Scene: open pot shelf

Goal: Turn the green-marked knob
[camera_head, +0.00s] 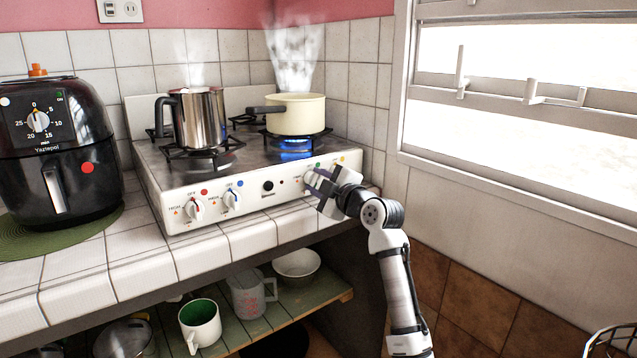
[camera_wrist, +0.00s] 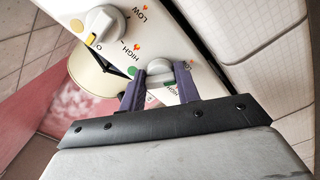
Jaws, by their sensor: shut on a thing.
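The green-marked knob (camera_wrist: 157,67) is a white knob on the stove's front panel, with a green mark on it and a green dot beside it in the wrist view. My gripper (camera_wrist: 160,82) has its purple fingers on either side of the knob, shut on it. In the head view my gripper (camera_head: 318,183) is at the right part of the stove front (camera_head: 265,205) and hides most of this knob. The green dot of the panel shows just above the fingers there.
A yellow-marked knob (camera_wrist: 103,22) is close by. Red-marked (camera_head: 195,209) and blue-marked (camera_head: 231,200) knobs are farther left. A steaming cream pot (camera_head: 297,116) stands over a blue flame (camera_head: 295,144). A metal pitcher (camera_head: 199,120) stands front left; an air fryer (camera_head: 58,150) is left.

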